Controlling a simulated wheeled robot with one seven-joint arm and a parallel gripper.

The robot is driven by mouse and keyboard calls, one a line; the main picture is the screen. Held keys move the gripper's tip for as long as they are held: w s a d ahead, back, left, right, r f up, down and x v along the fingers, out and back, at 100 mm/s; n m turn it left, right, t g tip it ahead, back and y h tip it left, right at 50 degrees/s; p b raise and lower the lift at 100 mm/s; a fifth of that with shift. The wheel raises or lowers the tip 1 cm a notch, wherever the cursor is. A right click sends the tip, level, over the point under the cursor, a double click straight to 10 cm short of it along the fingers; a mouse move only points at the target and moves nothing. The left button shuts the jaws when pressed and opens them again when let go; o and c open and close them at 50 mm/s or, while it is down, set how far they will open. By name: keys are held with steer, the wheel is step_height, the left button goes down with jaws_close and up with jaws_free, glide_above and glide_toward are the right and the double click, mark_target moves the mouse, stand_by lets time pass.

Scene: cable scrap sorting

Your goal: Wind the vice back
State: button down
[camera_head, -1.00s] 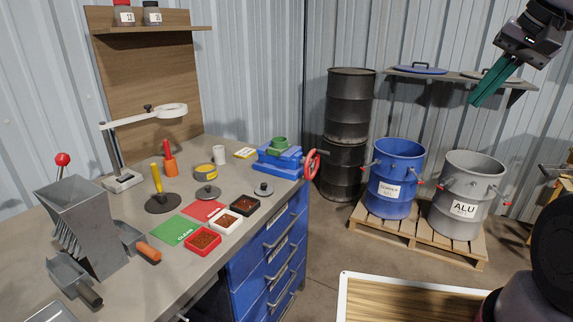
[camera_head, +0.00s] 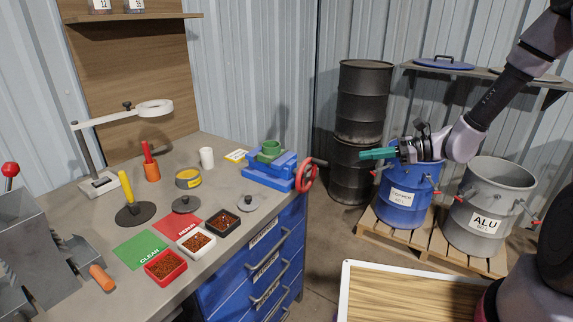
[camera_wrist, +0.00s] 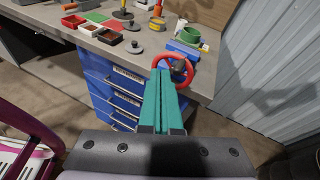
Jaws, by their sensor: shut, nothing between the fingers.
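The blue vice (camera_head: 270,170) is fixed at the right end of the bench. Its red handwheel (camera_head: 306,175) faces right, past the bench edge. A green ring-shaped piece (camera_head: 270,150) sits at the top of the vice. My gripper (camera_head: 364,155) has green fingers, shut and empty. It is in the air to the right of the handwheel, apart from it, pointing left. In the wrist view the fingers (camera_wrist: 160,82) point towards the handwheel (camera_wrist: 188,71), and their tips overlap its lower left part in the picture. The vice (camera_wrist: 185,48) is behind it, partly hidden.
The bench (camera_head: 225,180) holds red (camera_head: 166,266), white and black trays, a green CLEAN mat (camera_head: 140,249) and a lamp (camera_head: 97,183). Blue drawers (camera_head: 250,280) are below. Dark drums (camera_head: 361,105), a COPPER drum (camera_head: 400,208) and an ALU drum (camera_head: 490,205) stand at right.

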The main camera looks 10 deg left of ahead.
steer(key=w+a+f+m+t+y, duration=0.2)
steer(key=w+f+m+t, duration=0.35)
steer(key=f+m, duration=0.4)
steer(key=x, duration=0.8)
steer(key=shift+s+a+f, duration=0.2)
steer(key=shift+s+a, duration=0.05)
steer(key=shift+a, duration=0.2)
steer(key=shift+n+t, duration=0.25)
stand_by(1.0)
